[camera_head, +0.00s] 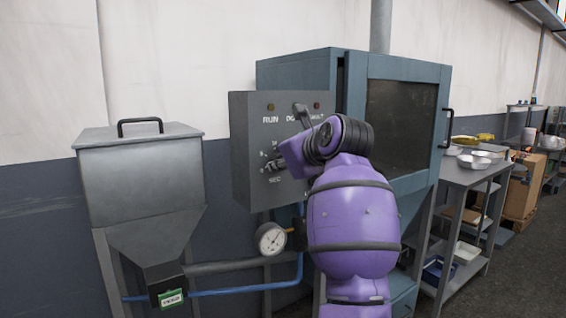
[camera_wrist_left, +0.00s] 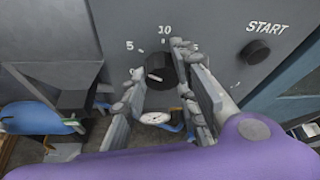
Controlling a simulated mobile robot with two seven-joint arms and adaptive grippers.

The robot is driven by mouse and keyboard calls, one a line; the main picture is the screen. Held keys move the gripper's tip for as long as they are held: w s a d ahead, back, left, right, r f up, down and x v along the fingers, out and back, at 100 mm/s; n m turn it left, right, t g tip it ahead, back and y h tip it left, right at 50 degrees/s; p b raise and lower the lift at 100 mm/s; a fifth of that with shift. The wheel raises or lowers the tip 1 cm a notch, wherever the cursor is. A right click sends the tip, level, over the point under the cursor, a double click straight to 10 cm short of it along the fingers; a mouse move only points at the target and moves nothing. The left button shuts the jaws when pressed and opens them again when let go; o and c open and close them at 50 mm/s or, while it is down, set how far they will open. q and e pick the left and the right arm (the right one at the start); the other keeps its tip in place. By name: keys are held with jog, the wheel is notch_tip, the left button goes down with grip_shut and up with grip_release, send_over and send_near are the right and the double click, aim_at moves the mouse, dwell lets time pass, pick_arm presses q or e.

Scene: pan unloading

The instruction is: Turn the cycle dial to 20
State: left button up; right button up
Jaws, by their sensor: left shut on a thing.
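The cycle dial (camera_wrist_left: 160,72) is a round black knob on the grey control panel, with the marks 5 and 10 readable beside it and another mark partly covered by a finger. A pale mark shows on its lower left face. My left gripper (camera_wrist_left: 158,62) has a finger on each side of the dial and is shut on it. In the head view the left gripper (camera_head: 274,164) reaches the panel's lower part, and the dial is mostly hidden there. The 20 mark is not readable in either view. My right gripper is not in view.
The control panel (camera_head: 246,130) is fixed to a blue-grey cabinet (camera_head: 350,62) with a window. A START button (camera_wrist_left: 258,50) sits right of the dial. A pressure gauge (camera_head: 271,238) hangs below. A hopper (camera_head: 140,180) stands left, and a metal table (camera_head: 462,174) with pans stands right.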

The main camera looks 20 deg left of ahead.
pick_arm(q)
jog(key=shift+a+f, duration=0.15)
jog(key=shift+f, duration=0.05)
